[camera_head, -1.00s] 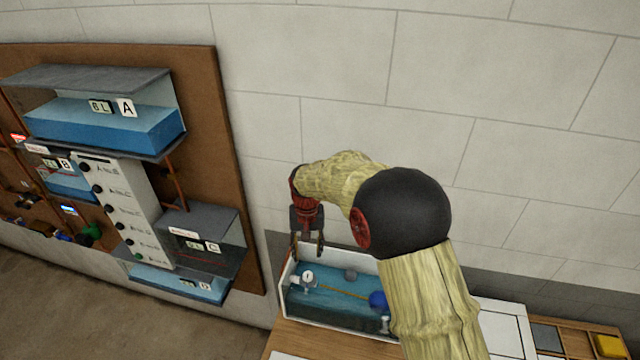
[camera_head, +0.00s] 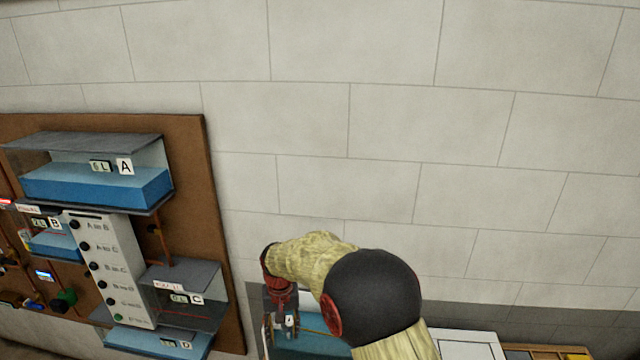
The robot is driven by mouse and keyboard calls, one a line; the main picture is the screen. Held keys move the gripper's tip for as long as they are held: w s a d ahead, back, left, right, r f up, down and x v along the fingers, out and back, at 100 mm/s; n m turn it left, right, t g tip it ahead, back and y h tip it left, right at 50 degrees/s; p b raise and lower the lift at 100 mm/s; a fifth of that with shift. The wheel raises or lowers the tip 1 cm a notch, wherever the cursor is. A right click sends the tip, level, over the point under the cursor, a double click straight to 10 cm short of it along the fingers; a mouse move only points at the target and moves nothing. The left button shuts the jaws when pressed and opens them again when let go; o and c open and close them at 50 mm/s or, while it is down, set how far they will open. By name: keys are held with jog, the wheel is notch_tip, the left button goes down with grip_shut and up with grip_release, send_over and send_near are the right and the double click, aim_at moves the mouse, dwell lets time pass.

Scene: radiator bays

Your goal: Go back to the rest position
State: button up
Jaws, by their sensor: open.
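My gripper (camera_head: 279,326) is low in the middle of the head view, below the dark red wrist, and points down. Its fingers are apart and I see nothing held between them. It is over or in front of the left end of a water-filled tank (camera_head: 310,345); I cannot tell the height between them. A small white gauge-like part (camera_head: 291,322) shows beside the fingers. My arm hides most of the tank, and the picture's lower edge cuts it off.
The pale block wall (camera_head: 400,120) behind is bare. A white panel (camera_head: 468,345) lies at lower right.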

jog(key=s+d+r+m+t+b, duration=0.1)
jog(key=s+d+r+t+b, duration=0.2)
jog(key=s+d+b, duration=1.8)
jog(key=s+d+t, duration=0.2)
jog(key=s+d, duration=0.6)
jog(key=s, duration=0.3)
jog(key=shift+d+r+m+t+b, duration=0.2)
jog(key=shift+d+m+t+b, duration=0.1)
jog(key=shift+m+b, duration=0.1)
